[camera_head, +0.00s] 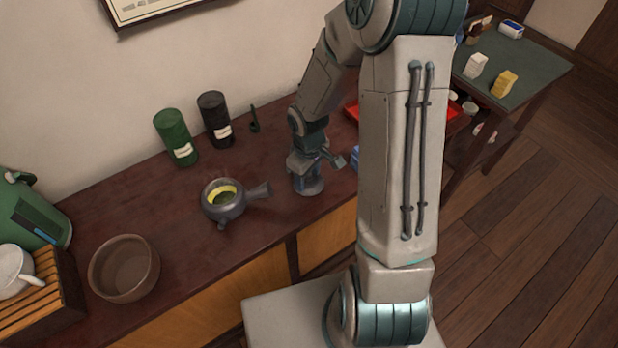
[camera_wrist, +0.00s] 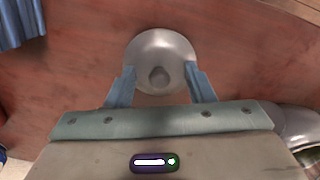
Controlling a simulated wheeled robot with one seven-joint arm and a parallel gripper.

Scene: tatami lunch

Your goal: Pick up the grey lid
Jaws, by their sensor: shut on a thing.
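The grey lid (camera_wrist: 160,42) is a round, shallow disc with a knob in its middle. It shows in the wrist view between the two blue fingers of my gripper (camera_wrist: 160,70), which is shut on it, one finger at each side. In the head view my gripper (camera_head: 308,178) points down at the brown counter, with the lid (camera_head: 308,189) low beneath it, at or just above the surface. I cannot tell whether the lid touches the counter. The dark grey teapot (camera_head: 222,212) stands open to the left, its side handle pointing toward my gripper.
A green canister (camera_head: 173,133) and a black canister (camera_head: 214,115) stand at the wall. A brown bowl (camera_head: 124,268) and a slatted wooden box (camera_head: 40,300) are at the left. A red tray (camera_head: 441,122) lies behind my arm. The counter's front edge is near.

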